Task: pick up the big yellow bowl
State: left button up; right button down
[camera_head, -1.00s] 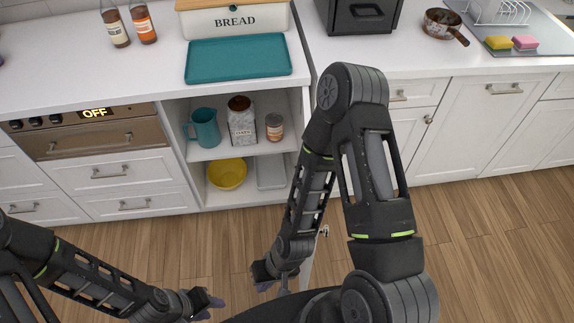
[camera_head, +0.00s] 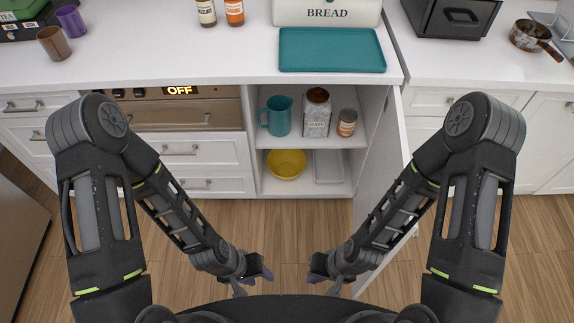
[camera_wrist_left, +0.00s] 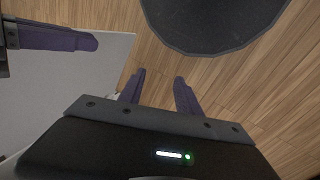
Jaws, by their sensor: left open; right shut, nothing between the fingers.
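The big yellow bowl (camera_head: 287,164) sits on the lower shelf of the open cabinet (camera_head: 262,187), at the left side of that shelf. My left gripper (camera_head: 266,274) is low in front of the cabinet, well short of the bowl. It is open and empty, and its two parted fingers show over the wood floor in the left wrist view (camera_wrist_left: 159,88). My right gripper (camera_head: 316,272) is beside it to the right, shut and empty, also apart from the bowl. The bowl is not in the left wrist view.
A grey tray (camera_head: 329,167) lies right of the bowl. The shelf above holds a teal pitcher (camera_head: 277,116), an oats jar (camera_head: 317,114) and a can (camera_head: 347,122). An open white door (camera_head: 383,160) stands at the cabinet's right. Floor before the cabinet is clear.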

aim_at(285, 164)
jog(key=i+j, duration=0.8)
jog(key=j, duration=0.15)
jog(key=z, duration=1.85)
